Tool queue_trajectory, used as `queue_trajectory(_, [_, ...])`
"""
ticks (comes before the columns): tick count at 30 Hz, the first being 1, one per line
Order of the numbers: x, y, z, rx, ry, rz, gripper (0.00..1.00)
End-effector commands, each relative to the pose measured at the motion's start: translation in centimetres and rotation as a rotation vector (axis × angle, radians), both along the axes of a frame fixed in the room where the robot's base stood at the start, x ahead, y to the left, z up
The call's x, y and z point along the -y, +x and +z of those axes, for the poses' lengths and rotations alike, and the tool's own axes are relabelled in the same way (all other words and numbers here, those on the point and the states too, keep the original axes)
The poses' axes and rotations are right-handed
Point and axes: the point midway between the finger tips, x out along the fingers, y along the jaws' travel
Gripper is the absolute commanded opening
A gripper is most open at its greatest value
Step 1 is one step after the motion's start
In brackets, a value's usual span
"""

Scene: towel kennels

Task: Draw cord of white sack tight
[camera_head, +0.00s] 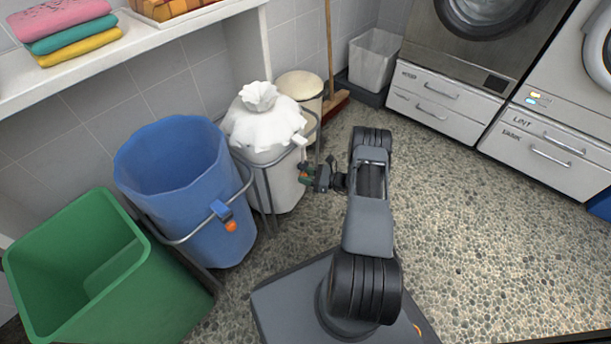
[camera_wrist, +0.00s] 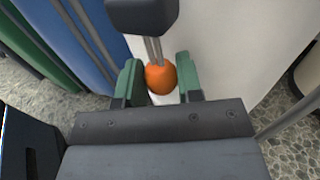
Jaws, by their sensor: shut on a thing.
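The white sack (camera_head: 262,120) stands in a grey metal frame (camera_head: 263,186), its top gathered into a closed, puckered bunch. My gripper (camera_head: 306,174) is at the right side of the sack, below the frame's top rail. In the wrist view my gripper (camera_wrist: 160,79) has its green fingers on either side of an orange cord ball (camera_wrist: 160,76) and is shut on it. Grey cord strands (camera_wrist: 153,48) run from the ball up to a dark cord lock (camera_wrist: 143,14). The white sack side (camera_wrist: 215,50) fills the background there.
A blue sack (camera_head: 180,185) with an open mouth stands left of the white one, with its own orange ball (camera_head: 231,226). A green bin (camera_head: 85,270) is farther left. A cream bin (camera_head: 302,88) and a broom (camera_head: 335,100) stand behind. Speckled floor to the right is clear.

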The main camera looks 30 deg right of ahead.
Motion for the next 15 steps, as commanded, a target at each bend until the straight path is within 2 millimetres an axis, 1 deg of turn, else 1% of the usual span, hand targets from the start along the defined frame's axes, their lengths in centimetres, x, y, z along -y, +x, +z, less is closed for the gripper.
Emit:
queue_trajectory(1, [0.01, -0.06, -0.47, -0.011, -0.008, -0.006, 0.0])
queue_trajectory(4, [0.02, -0.09, -0.52, -0.013, -0.008, -0.006, 0.0])
queue_trajectory(5, [0.02, -0.09, -0.52, -0.012, -0.007, -0.006, 0.36])
queue_trajectory(12, [-0.02, -0.06, -0.38, -0.009, -0.005, -0.004, 0.59])
queue_trajectory(15, [-0.04, -0.05, -0.33, -0.009, -0.005, -0.003, 0.59])
